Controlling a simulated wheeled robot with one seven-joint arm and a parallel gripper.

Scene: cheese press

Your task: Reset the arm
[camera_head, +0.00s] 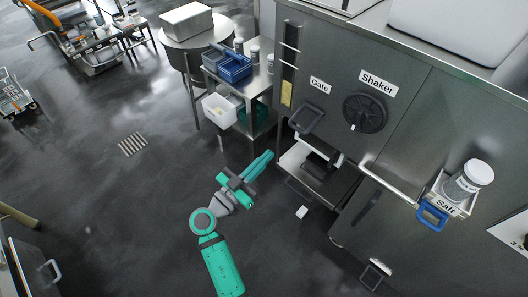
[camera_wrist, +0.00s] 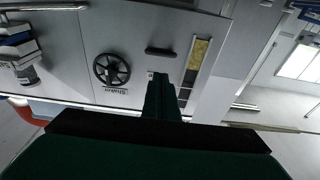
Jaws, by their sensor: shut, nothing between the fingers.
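My gripper (camera_head: 262,163) is at the end of my teal arm, low in the middle of the head view. Its fingers are together and hold nothing. It points up and right, towards the steel machine (camera_head: 425,110), and appears apart from it. In the wrist view the dark green closed fingers (camera_wrist: 160,97) point at the machine front, which shows upside down.
The machine front carries a black Shaker wheel (camera_head: 365,112), a Gate handle (camera_head: 309,119) and a salt jar (camera_head: 468,180) in a bracket. An open chute (camera_head: 300,158) lies below. A steel trolley (camera_head: 240,85) holds blue bins (camera_head: 235,68). The floor (camera_head: 90,200) at left is clear.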

